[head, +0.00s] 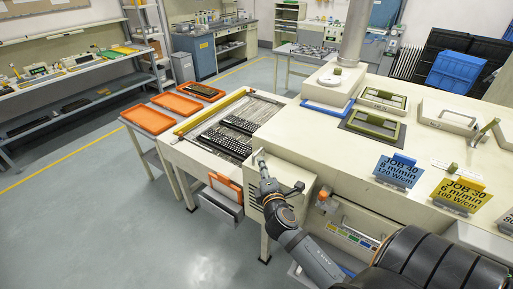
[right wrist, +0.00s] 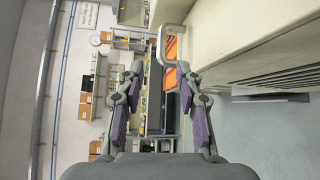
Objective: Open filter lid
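The cream housing (head: 283,167) at the near end of the machine is probably the part with the filter lid; I cannot make out the lid's edges. A pale U-shaped handle (right wrist: 161,48) sticks out from its cream wall in the right wrist view. My right gripper (head: 266,182) is at the housing's left part, partly covering it. In the right wrist view the gripper (right wrist: 158,80) is open, its two purple-padded fingers apart with nothing between them. The handle is ahead of the fingertips, a little toward the right finger. My left gripper is not in view.
A conveyor (head: 258,108) carries black keyboards (head: 226,143) left of the housing. Orange trays (head: 147,119) lie on a side table. Job signs (head: 398,170) stand on the machine top (head: 345,145). A grey drawer (head: 220,205) juts out below. Floor at left is clear.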

